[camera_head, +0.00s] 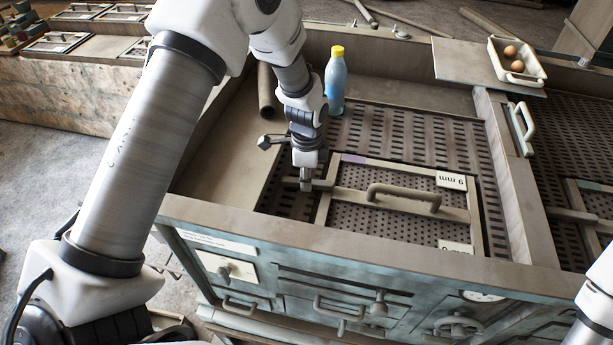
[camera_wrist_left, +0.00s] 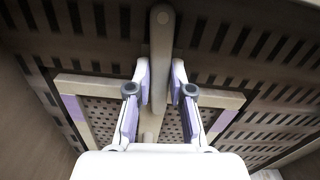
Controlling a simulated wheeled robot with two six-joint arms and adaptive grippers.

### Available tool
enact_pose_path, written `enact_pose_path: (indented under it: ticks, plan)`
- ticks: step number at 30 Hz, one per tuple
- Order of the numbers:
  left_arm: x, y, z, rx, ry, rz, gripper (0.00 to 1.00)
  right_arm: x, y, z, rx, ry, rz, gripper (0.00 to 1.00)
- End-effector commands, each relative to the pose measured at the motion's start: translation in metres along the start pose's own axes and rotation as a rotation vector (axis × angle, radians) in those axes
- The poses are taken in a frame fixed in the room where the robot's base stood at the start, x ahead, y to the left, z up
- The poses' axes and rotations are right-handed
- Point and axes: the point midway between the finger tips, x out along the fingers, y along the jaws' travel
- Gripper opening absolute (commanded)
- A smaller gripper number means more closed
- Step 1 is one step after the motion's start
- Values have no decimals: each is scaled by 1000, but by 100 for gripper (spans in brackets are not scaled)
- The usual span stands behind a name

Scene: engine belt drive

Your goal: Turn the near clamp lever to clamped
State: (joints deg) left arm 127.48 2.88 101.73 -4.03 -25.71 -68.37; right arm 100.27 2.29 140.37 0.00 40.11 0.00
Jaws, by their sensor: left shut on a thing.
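The near clamp lever (camera_head: 322,185) is a grey-brown bar at the left edge of the framed perforated screen (camera_head: 388,222), in the near left of the bin. In the left wrist view the lever (camera_wrist_left: 161,50) runs lengthwise between the fingers and crosses the screen's frame (camera_wrist_left: 88,86). My left gripper (camera_head: 306,184) reaches down from above and is shut on the lever. Both fingers (camera_wrist_left: 159,92) stand on either side of the bar. The fingertips partly hide the lever in the head view. My right gripper is out of view.
The screen carries a raised handle (camera_head: 403,193) and a label (camera_head: 450,181). A blue bottle with a yellow cap (camera_head: 336,82) stands behind my left gripper. A tray with eggs (camera_head: 517,62) sits at the back right. The bin's front wall (camera_head: 350,245) is close in front.

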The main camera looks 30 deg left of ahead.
Motion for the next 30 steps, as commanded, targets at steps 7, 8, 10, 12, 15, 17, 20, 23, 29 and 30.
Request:
enact_pose_path:
  ticks: [7,8,10,12,15,17,20,23,29,30]
  plan:
    - [1,1,0,86,-1,3,0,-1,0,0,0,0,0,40]
    - [2,1,0,92,-1,3,0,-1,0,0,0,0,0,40]
    - [2,1,0,102,-1,4,0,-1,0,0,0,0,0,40]
    - [2,1,0,107,-1,4,0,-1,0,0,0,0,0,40]
    - [2,1,0,110,-1,4,0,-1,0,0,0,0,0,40]
    - [2,2,0,110,-1,4,0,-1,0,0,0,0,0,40]
    - [2,2,0,110,-2,4,0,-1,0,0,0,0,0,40]
    - [2,2,0,110,-2,5,24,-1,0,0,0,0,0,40]
    - [1,1,0,109,-1,3,46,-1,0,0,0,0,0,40]
    - [1,1,0,109,-1,3,46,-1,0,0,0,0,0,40]
